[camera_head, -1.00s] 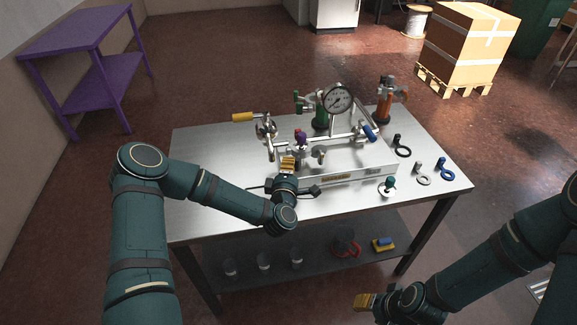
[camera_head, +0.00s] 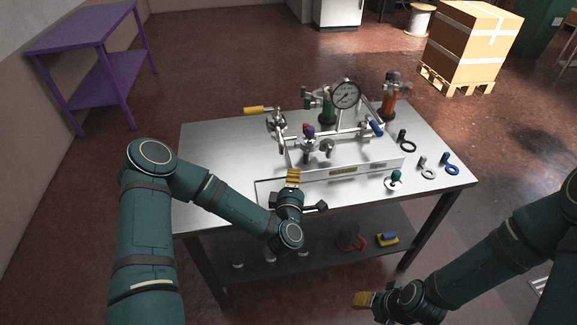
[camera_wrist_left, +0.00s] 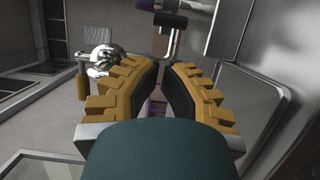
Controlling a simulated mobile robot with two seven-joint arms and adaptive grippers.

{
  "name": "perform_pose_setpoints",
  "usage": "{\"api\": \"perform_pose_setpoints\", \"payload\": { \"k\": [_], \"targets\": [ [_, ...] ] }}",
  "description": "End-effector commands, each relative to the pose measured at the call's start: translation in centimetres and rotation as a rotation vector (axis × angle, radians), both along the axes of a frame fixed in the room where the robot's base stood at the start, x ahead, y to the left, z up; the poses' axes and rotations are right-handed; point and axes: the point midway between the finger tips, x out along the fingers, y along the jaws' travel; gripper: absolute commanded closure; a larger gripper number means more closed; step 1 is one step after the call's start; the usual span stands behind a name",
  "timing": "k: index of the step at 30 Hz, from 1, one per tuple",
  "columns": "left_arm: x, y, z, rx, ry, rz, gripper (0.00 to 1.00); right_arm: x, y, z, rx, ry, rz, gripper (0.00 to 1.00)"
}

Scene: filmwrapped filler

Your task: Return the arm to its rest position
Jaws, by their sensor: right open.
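My left gripper (camera_head: 293,177), with yellow finger pads, is near the table's front edge. My right gripper (camera_head: 364,299) is low at the bottom of the head view, off the table. It is open and empty; its fingertips are small there.
The steel table (camera_head: 215,150) carries the rig with a dial gauge (camera_head: 345,94), a yellow-handled valve (camera_head: 254,110) and several ring-shaped tags at its right. A dark lower shelf (camera_head: 330,260) holds several small items. A purple table (camera_head: 80,35) and a boxed pallet (camera_head: 465,45) stand behind.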

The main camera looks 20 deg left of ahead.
Motion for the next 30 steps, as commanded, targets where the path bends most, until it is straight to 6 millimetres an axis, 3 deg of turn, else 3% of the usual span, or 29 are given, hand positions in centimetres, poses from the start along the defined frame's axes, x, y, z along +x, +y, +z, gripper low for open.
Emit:
{"api": "perform_pose_setpoints", "payload": {
  "k": [11,17,21,23,27,30],
  "targets": [
    [-1.4,-1.4,-0.2,0.012,0.012,-0.018,1.00,0.0,0.0,0.2,0.000,0.001,0.000,0.53],
    [-2.8,-5.8,-3.3,0.186,0.194,-0.266,1.00,0.0,0.0,0.2,0.000,0.001,0.000,0.53],
    [-6.5,-9.2,-7.3,0.400,0.414,-0.551,1.00,0.0,0.0,0.2,0.000,0.001,0.000,0.53],
    [-8.6,-9.9,-8.9,0.487,0.507,-0.670,1.00,0.0,0.0,0.2,0.000,0.001,0.000,0.53],
    [-14.1,-10.1,-11.9,0.663,0.718,-0.932,1.00,0.0,0.0,0.2,0.000,0.001,0.000,0.53],
    [-17.9,-9.4,-12.9,0.749,0.844,-1.091,1.00,0.0,0.0,0.2,0.000,0.001,0.000,0.53]
  ]
}}
